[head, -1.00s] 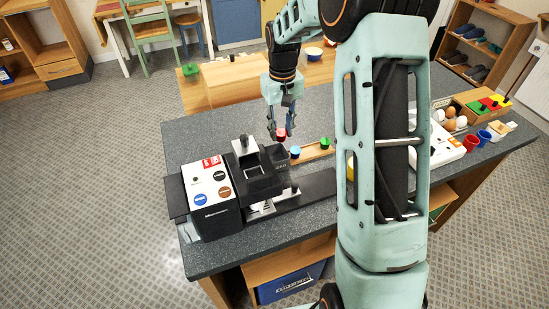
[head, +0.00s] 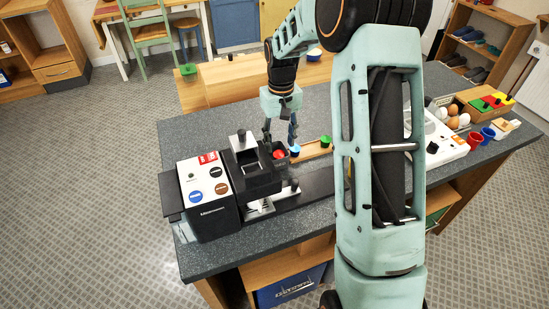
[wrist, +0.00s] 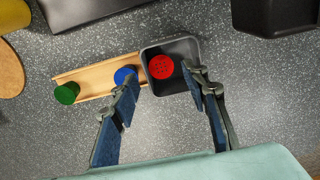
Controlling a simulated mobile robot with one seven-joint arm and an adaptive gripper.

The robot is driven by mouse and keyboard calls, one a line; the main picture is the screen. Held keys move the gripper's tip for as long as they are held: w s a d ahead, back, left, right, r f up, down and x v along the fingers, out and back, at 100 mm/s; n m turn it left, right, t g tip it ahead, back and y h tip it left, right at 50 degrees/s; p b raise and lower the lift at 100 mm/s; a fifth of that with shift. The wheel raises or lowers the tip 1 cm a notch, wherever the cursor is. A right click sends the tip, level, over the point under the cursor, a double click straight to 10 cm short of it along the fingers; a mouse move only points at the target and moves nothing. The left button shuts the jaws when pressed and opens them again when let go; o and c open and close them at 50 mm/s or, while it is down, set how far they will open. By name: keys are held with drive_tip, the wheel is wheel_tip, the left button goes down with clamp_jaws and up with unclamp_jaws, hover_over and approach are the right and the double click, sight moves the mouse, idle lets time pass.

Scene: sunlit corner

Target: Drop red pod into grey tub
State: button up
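The red pod (head: 278,154) lies inside the small grey tub (head: 283,163), beside the coffee machine. In the wrist view the red pod (wrist: 160,67) sits in the grey tub (wrist: 176,47), towards its left side, with its top facing up. My gripper (head: 280,139) is above the tub, with its fingers spread apart. In the wrist view my gripper (wrist: 163,79) is open and empty, one finger on each side of the pod and clear of it. The left finger partly covers the blue pod.
A wooden rack (wrist: 95,83) beside the tub holds a blue pod (wrist: 123,74) and a green pod (wrist: 67,93). The black coffee machine (head: 257,180) stands close to the left. Egg carton, cups and a white appliance are at the right.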

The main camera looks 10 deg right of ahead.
wheel_tip(320, 180, up, 12)
idle(0.7)
drive_tip(key=shift+w, duration=0.1)
